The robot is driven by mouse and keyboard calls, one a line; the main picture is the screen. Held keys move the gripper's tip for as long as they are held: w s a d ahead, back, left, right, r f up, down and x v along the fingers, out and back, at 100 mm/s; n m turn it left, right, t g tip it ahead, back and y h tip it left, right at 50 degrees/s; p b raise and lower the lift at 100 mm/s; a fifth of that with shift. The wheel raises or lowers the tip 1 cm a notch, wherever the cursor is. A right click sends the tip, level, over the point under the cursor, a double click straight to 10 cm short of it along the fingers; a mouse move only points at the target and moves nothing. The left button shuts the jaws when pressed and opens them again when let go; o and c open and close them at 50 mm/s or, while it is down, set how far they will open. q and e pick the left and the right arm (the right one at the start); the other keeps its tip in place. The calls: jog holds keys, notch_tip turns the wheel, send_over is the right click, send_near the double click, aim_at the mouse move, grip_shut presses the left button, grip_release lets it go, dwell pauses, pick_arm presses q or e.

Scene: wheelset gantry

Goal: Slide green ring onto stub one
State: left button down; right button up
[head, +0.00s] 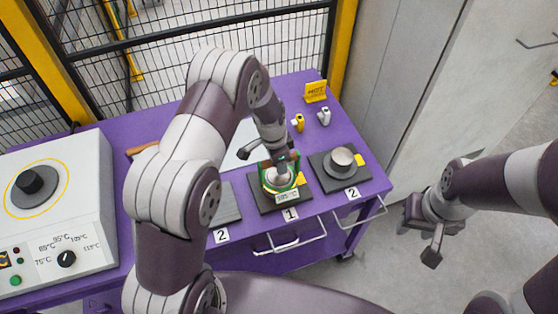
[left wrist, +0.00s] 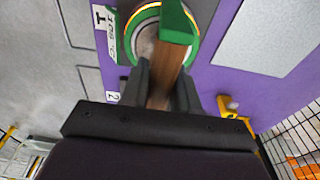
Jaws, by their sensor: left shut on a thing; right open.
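The green ring (head: 294,191) is over the plate marked 1 (head: 259,204) and surrounds a grey metal stub (head: 277,176). I cannot tell how far down the stub it sits. In the left wrist view the ring (left wrist: 139,17) shows at the top, with a wooden grip (left wrist: 166,62) and a green block at its side. My left gripper (head: 277,158) is shut on this grip, above the ring, and partly hides it; its fingers also show in the left wrist view (left wrist: 164,78). My right gripper (head: 426,232) is open and empty, right of the table.
A second stub (head: 342,157) stands on the plate marked 2 at the right. A flat grey plate (head: 226,203) lies at the left. A control box (head: 60,210) with a dial fills the table's left end. A yellow sign (head: 315,92) and small clips stand at the back; wire fencing lies behind.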

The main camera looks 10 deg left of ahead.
pick_arm(q)
jog(key=shift+f+b, duration=0.7)
jog(key=shift+f, duration=0.2)
jog(key=c, duration=0.8)
grip_release()
jog(key=r, duration=0.4)
jog(key=a+r+b, duration=0.1)
jog(key=r, duration=0.3)
jog(key=r+b, duration=0.1)
jog(key=r, duration=0.3)
jog(key=shift+s+a+r, duration=0.15)
jog(key=shift+s+r, duration=0.2)
jog(key=shift+s, duration=0.05)
